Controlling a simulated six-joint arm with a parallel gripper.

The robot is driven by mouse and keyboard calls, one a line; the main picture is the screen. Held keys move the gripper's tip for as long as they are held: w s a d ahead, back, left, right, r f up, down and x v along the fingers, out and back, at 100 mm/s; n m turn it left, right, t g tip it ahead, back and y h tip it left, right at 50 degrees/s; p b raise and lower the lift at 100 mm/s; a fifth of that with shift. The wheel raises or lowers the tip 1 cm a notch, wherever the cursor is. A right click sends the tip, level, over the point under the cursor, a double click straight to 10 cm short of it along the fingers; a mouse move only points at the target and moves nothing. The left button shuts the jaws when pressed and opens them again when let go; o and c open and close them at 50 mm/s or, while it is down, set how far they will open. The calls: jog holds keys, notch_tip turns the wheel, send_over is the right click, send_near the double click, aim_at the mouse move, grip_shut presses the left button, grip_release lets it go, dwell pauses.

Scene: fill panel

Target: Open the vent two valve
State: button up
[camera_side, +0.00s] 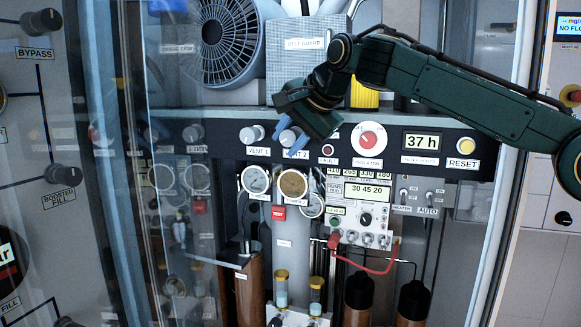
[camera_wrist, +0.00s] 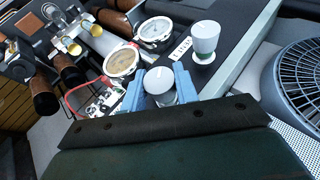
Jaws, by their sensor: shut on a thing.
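The vent two valve is a pale round knob (camera_side: 288,137) on the dark panel strip, above the partly covered "VENT 2" label (camera_side: 296,154). In the wrist view its white rounded top (camera_wrist: 159,82) sits between the two blue fingers. My gripper (camera_side: 293,144) reaches it from above and is shut on the knob, with a finger on each side; it also shows in the wrist view (camera_wrist: 160,90). The knob's base is partly hidden by the fingers. The vent one knob (camera_side: 252,135) stands just left, and in the wrist view (camera_wrist: 205,40) it is upper right, apart from my fingers.
Two round gauges, one white (camera_side: 256,180) and one tan (camera_side: 292,184), sit below the knobs. A red isolator dial (camera_side: 369,139) is to the right. A blue fan (camera_side: 229,40) and grey belt guard (camera_side: 303,55) stand above. A glass door (camera_side: 132,180) is at left.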

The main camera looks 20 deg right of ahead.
jog(key=o, duration=1)
jog(key=shift+r, duration=0.1)
jog(key=shift+c, duration=0.2)
jog(key=shift+s, duration=0.1)
jog(key=v, duration=1.3)
jog(key=shift+s+r, duration=0.2)
jog(key=shift+r, duration=0.1)
